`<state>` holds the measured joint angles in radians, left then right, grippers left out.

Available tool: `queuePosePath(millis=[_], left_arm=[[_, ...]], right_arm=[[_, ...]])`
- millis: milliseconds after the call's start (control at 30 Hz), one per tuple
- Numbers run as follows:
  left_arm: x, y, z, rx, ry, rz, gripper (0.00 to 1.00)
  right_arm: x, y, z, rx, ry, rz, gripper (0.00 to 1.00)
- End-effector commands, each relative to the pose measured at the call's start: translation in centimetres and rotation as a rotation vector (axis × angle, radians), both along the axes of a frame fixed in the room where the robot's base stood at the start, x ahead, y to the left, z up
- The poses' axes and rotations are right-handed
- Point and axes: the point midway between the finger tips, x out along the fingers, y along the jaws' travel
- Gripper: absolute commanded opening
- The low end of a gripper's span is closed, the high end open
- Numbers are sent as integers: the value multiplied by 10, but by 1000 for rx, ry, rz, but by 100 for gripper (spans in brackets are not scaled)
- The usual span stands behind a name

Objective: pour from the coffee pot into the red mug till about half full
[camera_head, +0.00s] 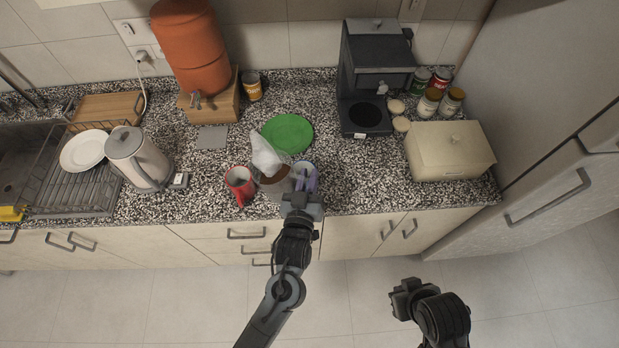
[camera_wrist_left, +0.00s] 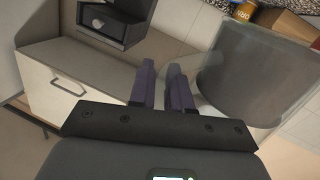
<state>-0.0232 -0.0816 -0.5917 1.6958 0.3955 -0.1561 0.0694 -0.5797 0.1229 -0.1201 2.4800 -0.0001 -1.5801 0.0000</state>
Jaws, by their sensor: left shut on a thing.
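The coffee pot (camera_head: 273,184) is clear glass with brown coffee showing inside and a pale top part leaning toward the back. It is just right of the red mug (camera_head: 240,184), which stands upright near the counter's front edge. How full the mug is cannot be made out. My left gripper (camera_head: 307,180), with purple fingers, is shut on the pot's handle from the right. In the left wrist view the fingers (camera_wrist_left: 161,85) are close together beside the large see-through pot (camera_wrist_left: 262,75). My right gripper (camera_head: 405,298) hangs in front of the counter; its jaw opening is unclear.
A green plate (camera_head: 288,133) lies behind the pot. A kettle (camera_head: 138,158) and dish rack (camera_head: 75,193) are to the left. An orange dispenser (camera_head: 190,48) and coffee machine (camera_head: 374,75) stand behind. A beige bread box (camera_head: 449,151) is right; the counter between it and the pot is clear.

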Motion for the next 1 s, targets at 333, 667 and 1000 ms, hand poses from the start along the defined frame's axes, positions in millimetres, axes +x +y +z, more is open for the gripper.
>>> queuePosePath(millis=[333, 667, 1000], left_arm=[[2, 3, 4, -7, -4, -1, 0], [3, 7, 4, -14, -2, -1, 0], [5, 10, 5, -21, 2, 0, 0]], right_arm=[[0, 2, 0, 7, 0, -5, 0], [0, 2, 0, 7, 0, -4, 0], [0, 0, 0, -1, 0, 1, 0]])
